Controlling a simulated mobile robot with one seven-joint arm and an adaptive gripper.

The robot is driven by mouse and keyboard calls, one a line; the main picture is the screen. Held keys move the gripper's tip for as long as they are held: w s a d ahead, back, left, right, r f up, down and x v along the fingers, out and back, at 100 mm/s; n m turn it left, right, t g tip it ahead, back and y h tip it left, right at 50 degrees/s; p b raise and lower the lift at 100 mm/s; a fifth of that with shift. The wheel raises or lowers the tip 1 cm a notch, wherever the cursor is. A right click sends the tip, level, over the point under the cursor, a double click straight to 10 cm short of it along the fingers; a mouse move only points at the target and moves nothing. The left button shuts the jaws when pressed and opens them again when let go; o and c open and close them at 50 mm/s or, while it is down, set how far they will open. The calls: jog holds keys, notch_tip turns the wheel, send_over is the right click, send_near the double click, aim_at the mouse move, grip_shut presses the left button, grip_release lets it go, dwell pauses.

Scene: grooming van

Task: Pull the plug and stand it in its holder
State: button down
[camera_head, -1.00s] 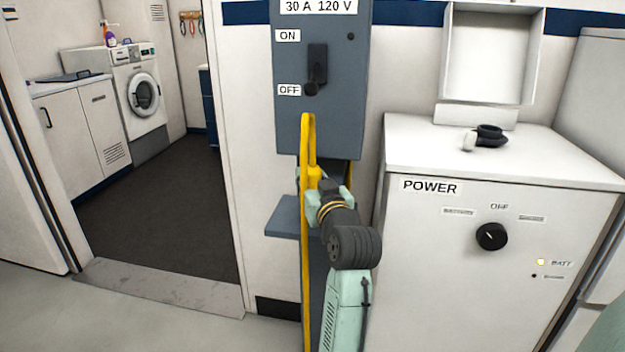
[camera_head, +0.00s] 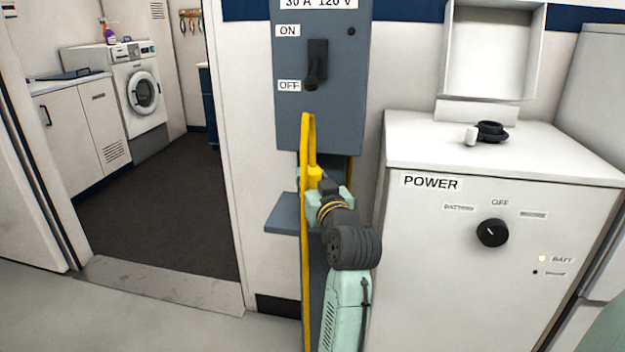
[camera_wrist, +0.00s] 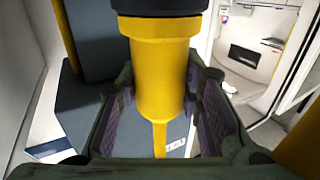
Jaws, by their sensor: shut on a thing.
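The yellow plug (camera_head: 314,179) is upright just below the grey 30 A 120 V switch box (camera_head: 338,110). The switch handle (camera_head: 316,72) points down beside the OFF label. My gripper (camera_head: 324,203) is shut on the plug. In the wrist view the plug's yellow body (camera_wrist: 160,75) stands between both fingers, with a black part (camera_wrist: 158,8) above it. I cannot tell whether that part is still against the box's socket. The yellow cable (camera_head: 306,260) loops up and hangs down to the floor. A grey shelf (camera_head: 283,212) stands out left of my gripper; any holder on it is not clear.
A white POWER cabinet (camera_head: 440,250) with a black knob (camera_head: 492,233) stands close on the right. A black ring-like object (camera_head: 490,131) lies on its top. An open doorway with a dark floor (camera_head: 165,210) is on the left, with a washing machine (camera_head: 140,95) beyond.

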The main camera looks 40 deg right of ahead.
jog(key=shift+f, duration=0.1)
jog(key=c, duration=1.1)
grip_release()
jog(key=shift+o, duration=0.2)
jog(key=v, duration=1.2)
